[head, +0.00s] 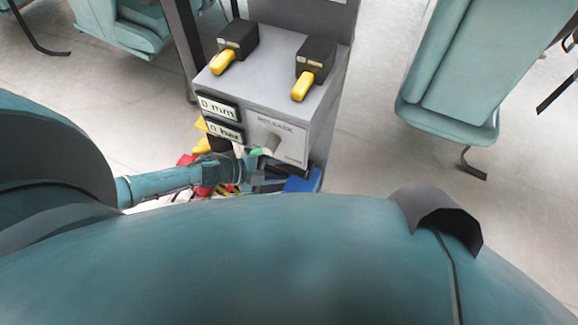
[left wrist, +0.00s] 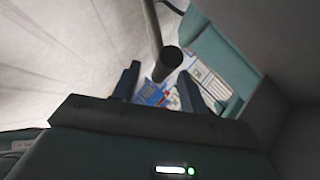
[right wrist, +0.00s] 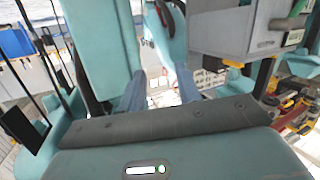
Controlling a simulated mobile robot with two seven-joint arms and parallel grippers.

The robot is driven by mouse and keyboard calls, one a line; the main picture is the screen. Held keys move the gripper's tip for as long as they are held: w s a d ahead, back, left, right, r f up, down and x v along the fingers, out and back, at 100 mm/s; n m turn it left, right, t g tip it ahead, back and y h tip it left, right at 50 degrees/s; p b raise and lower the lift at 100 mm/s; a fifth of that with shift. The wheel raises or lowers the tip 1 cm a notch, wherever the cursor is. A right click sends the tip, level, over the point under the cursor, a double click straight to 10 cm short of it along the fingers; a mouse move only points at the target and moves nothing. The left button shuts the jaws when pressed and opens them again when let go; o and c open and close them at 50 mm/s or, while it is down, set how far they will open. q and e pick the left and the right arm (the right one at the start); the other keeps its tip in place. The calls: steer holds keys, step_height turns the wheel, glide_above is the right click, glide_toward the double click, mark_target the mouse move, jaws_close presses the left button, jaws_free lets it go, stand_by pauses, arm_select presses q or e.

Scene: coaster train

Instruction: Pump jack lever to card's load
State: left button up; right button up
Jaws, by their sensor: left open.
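A grey cabinet (head: 262,100) carries a display reading 0 mm (head: 217,107), one reading 0 bar (head: 224,132), and a RELEASE knob (head: 271,144). My left gripper (head: 262,178) is low in front of the cabinet, partly hidden. In the left wrist view its fingers are open, on either side of a grey pole with a dark grip (left wrist: 167,63), probably the jack lever. I cannot tell whether they touch it. My right gripper (right wrist: 160,92) is open and empty, seen in the right wrist view. I can read no load card.
Two black blocks with yellow levers (head: 222,62) (head: 302,86) stand on the cabinet top. Red, yellow and blue items (head: 300,183) lie around its foot. Teal seats (head: 455,75) stand at the right and back left. Open floor (head: 370,130) lies right of the cabinet.

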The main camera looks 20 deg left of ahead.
arm_select(q)
steer(key=p+v, duration=0.2)
steer(key=v, duration=0.8)
arm_select(e)
steer(key=shift+s+d+m+g+h, duration=0.15)
steer(key=shift+s+m+g+h, duration=0.25)
steer(key=shift+g, duration=0.5)
steer(key=shift+s, duration=0.1)
